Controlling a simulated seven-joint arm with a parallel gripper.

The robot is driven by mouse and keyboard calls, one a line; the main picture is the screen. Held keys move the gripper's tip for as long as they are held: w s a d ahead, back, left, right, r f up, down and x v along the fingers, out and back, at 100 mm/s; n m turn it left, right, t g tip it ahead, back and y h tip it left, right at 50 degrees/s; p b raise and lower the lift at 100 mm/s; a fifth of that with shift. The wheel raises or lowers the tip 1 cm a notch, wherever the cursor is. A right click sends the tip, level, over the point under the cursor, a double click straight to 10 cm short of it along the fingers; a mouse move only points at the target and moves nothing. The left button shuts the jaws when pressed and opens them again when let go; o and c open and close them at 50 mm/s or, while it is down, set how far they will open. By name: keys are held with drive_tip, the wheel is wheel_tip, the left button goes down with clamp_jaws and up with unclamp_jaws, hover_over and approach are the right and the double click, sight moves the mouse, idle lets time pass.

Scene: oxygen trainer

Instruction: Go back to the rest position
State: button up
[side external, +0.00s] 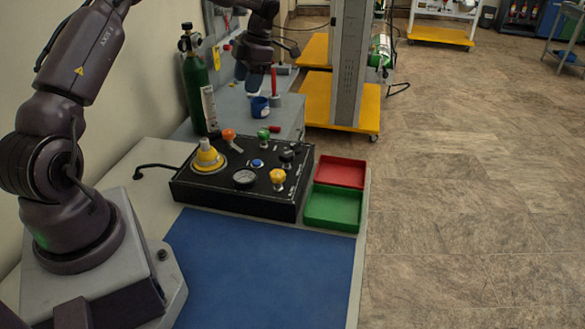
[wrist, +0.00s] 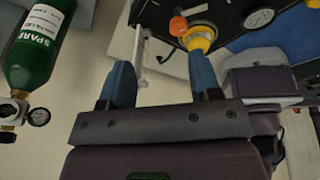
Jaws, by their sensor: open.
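My gripper (side external: 254,88) hangs above the grey bench, right of the green cylinder and behind the black panel. In the wrist view its two blue fingers are apart (wrist: 160,78), with nothing held between them. The black control panel (side external: 215,190) lies on the near table with a yellow knob (side external: 208,157), an orange knob (side external: 229,136), a green knob, a gauge (side external: 244,177) and a second yellow knob (side external: 278,177). The orange knob (wrist: 178,25) and large yellow knob (wrist: 201,38) also show beyond the fingers in the wrist view.
The green cylinder (side external: 195,85), labelled SPARE in the wrist view (wrist: 33,60), stands upright left of my gripper. Red (side external: 341,171) and green (side external: 332,207) trays sit right of the panel. The blue mat (side external: 260,265) is clear.

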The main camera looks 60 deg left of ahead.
drive_tip(key=w+a+r+m+t+y, duration=0.3)
drive_tip(key=w+r+m+t+y, duration=0.35)
drive_tip(key=w+m+t, duration=0.2)
drive_tip(key=w+d+r+m+t+h, duration=0.1)
drive_tip(key=d+r+m+t+h, duration=0.2)
drive_tip(key=d+m, duration=0.4)
drive_tip(key=d+r+m+t+h, duration=0.2)
drive_tip(key=d+r+m+t, duration=0.15)
drive_tip(key=d, duration=0.45)
drive_tip(key=s+d+m+g+h, duration=0.45)
drive_tip(key=s+d+m, duration=0.55)
drive_tip(key=s+d, duration=0.25)
drive_tip(key=s+d+r+m+g+y, duration=0.1)
drive_tip(key=s+m, duration=0.5)
drive_tip(key=s, duration=1.2)
drive_tip(key=shift+d+r+m+g+y, duration=0.2)
drive_tip(key=shift+d+m+g+y, duration=0.15)
drive_tip(key=shift+d, duration=0.5)
